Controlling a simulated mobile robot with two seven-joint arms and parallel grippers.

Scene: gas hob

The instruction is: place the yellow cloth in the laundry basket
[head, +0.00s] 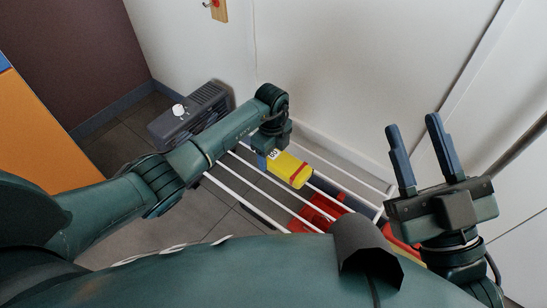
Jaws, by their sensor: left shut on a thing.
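The yellow cloth (289,170), with a red stripe and a white label, hangs flat and box-like from my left gripper (273,156). The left gripper is shut on it; its fingertips are mostly hidden by the wrist and the cloth. The cloth appears over the white bars of a rack; I cannot tell whether it touches them. A red container (318,211), possibly the laundry basket, shows in part below the bars, to the lower right of the cloth. My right gripper (413,125) is open and empty at the right, fingers pointing up.
The white rack (262,190) spans the middle, close to the white wall (340,60). A grey heater-like box (195,112) with a white knob stands on the dark tiled floor at the left. An orange panel (35,135) stands at the far left.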

